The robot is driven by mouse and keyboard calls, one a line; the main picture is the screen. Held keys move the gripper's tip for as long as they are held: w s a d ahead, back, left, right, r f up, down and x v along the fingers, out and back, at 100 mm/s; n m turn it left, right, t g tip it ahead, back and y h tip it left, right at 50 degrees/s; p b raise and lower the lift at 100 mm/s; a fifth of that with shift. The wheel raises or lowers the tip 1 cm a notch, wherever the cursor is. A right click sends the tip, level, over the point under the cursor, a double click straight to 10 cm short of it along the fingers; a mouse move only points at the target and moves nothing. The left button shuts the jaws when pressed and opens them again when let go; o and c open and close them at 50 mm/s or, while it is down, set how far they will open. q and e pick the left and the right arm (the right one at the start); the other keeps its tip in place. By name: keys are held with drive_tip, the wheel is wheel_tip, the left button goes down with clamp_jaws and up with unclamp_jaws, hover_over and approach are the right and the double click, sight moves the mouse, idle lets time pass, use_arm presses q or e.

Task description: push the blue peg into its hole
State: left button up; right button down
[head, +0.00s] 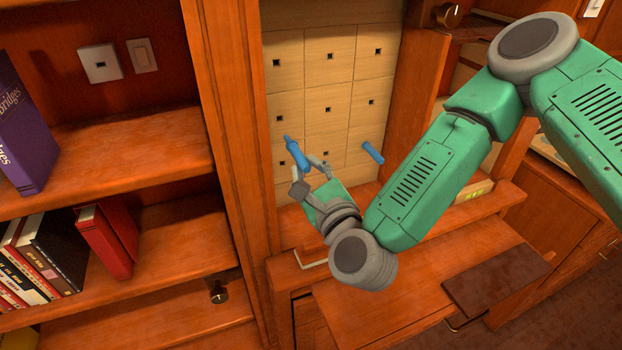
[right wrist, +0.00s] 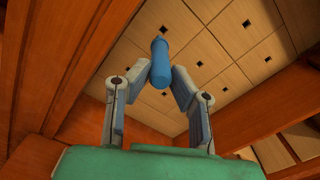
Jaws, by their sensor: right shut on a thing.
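A pale wooden panel (head: 302,84) of square tiles with small dark square holes stands upright in a recess. My right gripper (head: 308,172) is in front of its lower left part, shut on a blue peg (head: 296,153). The peg's narrow end points up and left toward the panel; I cannot tell whether it touches. In the right wrist view, the blue peg (right wrist: 160,62) sits between the two fingertips (right wrist: 161,78), with the tiles behind it. A second blue peg (head: 372,153) sticks out from the panel's lower right. My left gripper is not in view.
An upright wooden post (head: 236,110) borders the panel on the left, with bookshelves (head: 110,160) beyond it. A wooden ledge (head: 440,285) lies below my right arm. A dark board (head: 497,280) lies on its right part.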

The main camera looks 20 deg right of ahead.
sight(300, 153)
drive_tip(key=w+b, duration=0.1)
drive_tip(key=w, duration=0.3)
drive_tip(key=shift+w+d+f, duration=0.1)
drive_tip(key=shift+w+d, duration=0.05)
drive_tip(key=shift+w, duration=0.15)
drive_tip(key=shift+w+d, duration=0.2)
drive_tip(key=shift+w, duration=0.2)
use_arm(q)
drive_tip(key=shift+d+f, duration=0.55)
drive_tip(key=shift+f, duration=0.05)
use_arm(e)
drive_tip(key=shift+w+d, duration=0.15)
drive_tip(key=shift+d, duration=0.2)
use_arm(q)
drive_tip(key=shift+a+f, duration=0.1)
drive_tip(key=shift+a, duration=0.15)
use_arm(e)
drive_tip(key=shift+a, duration=0.4)
use_arm(q)
drive_tip(key=shift+b, duration=0.3)
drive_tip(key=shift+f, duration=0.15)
use_arm(e)
drive_tip(key=shift+d, duration=0.15)
